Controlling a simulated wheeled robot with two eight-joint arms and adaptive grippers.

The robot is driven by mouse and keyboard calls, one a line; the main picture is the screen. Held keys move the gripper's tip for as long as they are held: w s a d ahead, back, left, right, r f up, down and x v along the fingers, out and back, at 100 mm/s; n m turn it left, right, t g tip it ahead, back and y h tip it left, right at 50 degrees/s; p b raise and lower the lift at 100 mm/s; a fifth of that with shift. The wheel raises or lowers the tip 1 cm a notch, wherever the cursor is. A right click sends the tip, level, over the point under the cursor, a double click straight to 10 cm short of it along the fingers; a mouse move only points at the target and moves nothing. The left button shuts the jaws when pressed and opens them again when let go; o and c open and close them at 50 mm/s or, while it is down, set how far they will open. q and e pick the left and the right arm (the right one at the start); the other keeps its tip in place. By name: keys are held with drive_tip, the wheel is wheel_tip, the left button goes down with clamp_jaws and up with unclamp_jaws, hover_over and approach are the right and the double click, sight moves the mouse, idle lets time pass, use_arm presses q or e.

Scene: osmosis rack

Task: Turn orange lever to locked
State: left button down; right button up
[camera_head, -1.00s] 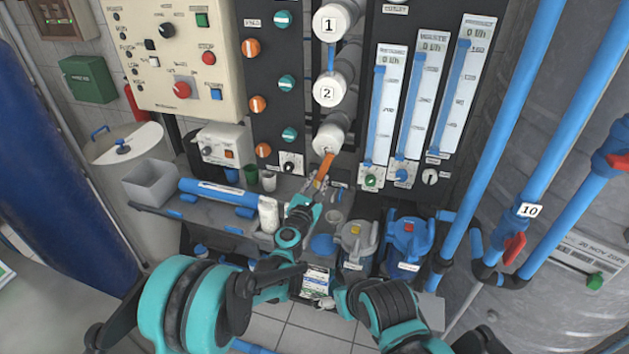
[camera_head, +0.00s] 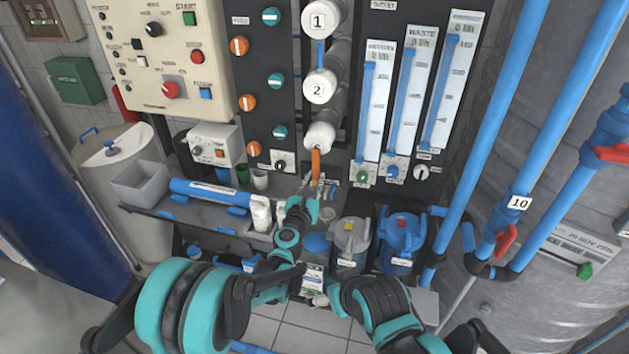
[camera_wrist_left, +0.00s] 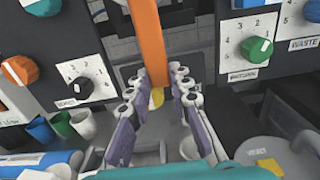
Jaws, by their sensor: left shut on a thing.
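The orange lever (camera_head: 316,163) hangs almost straight down from the lowest white pipe cap, under the caps numbered 1 and 2. My left gripper (camera_head: 319,187) is at the lever's lower end, in front of the rack. In the left wrist view, the lever (camera_wrist_left: 149,40) comes down from the top between the two fingers of the left gripper (camera_wrist_left: 158,88), which is shut on its lower end. My right arm shows at the bottom of the head view, but its gripper is not in view.
A black panel with orange and teal knobs (camera_head: 238,46) is left of the pipes. Flow meters (camera_head: 410,105) stand to the right. Below are a shelf with a blue cylinder (camera_head: 210,191) and cups, and grey (camera_head: 350,240) and blue (camera_head: 402,238) canisters.

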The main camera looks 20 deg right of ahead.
use_arm(q)
drive_tip(key=c, duration=1.6)
unclamp_jaws()
drive_tip(key=shift+c, duration=0.2)
drive_tip(key=shift+s, duration=0.1)
drive_tip(key=v, duration=1.2)
